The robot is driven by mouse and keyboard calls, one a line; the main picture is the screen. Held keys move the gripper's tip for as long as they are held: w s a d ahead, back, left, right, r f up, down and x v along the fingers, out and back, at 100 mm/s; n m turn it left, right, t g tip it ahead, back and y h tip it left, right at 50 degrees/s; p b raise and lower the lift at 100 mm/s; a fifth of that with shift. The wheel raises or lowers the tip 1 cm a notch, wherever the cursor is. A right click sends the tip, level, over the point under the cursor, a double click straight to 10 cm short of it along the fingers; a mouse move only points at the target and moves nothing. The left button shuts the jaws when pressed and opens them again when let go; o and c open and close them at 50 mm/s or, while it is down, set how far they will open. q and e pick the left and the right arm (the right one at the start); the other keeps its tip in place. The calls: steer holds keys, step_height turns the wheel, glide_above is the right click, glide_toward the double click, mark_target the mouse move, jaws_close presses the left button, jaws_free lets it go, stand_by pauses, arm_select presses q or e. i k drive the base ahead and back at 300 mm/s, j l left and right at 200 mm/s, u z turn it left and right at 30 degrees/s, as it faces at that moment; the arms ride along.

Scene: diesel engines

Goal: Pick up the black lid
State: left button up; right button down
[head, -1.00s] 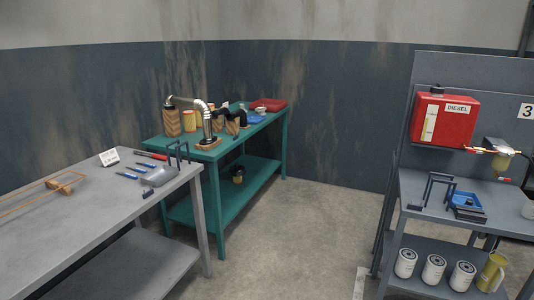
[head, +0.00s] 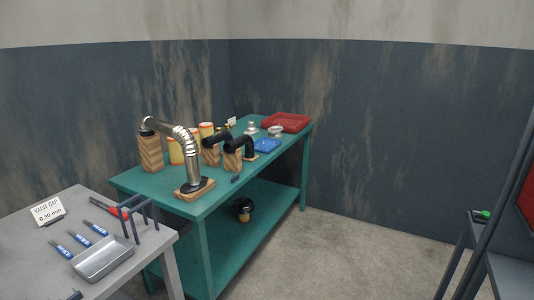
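A small round black piece (head: 243,204) sits on top of a tan-yellow body (head: 245,218) on the lower shelf of the green table. It looks like a black lid, but it is too small to tell for sure. I see no other clear black lid. Neither of my grippers shows in the head view.
The green table (head: 140,181) carries a silver bent pipe (head: 192,160), black elbow hoses, wooden blocks, a blue tray (head: 266,146) and a red tray (head: 287,121). A grey bench (head: 18,245) with blue-handled tools and a metal tray (head: 103,259) stands left. Floor (head: 345,255) is clear at right.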

mark_target(243, 205)
steer(key=i+z, duration=0.15)
steer(key=i, duration=0.35)
steer(key=i+z, duration=0.2)
steer(key=i, duration=0.3)
steer(key=i+j+z, duration=0.15)
steer(key=i, duration=0.3)
steer(key=i+j+z, duration=0.2)
steer(key=i, duration=0.3)
steer(key=i+l+u, duration=0.2)
steer(key=i+u, duration=0.15)
steer(key=i, duration=0.25)
steer(key=i+l+u, duration=0.3)
steer(key=i, duration=0.25)
steer(key=i+l+u, duration=0.35)
steer(key=i+l, duration=0.15)
steer(key=i+l+u, duration=0.35)
steer(key=l, duration=0.25)
steer(key=i+l+u, duration=0.15)
steer(key=l, duration=0.15)
steer(key=i+l+u, duration=0.15)
steer(key=l, duration=0.2)
steer(key=i+l+u, duration=0.15)
steer(key=l, duration=0.2)
steer(key=k, duration=0.05)
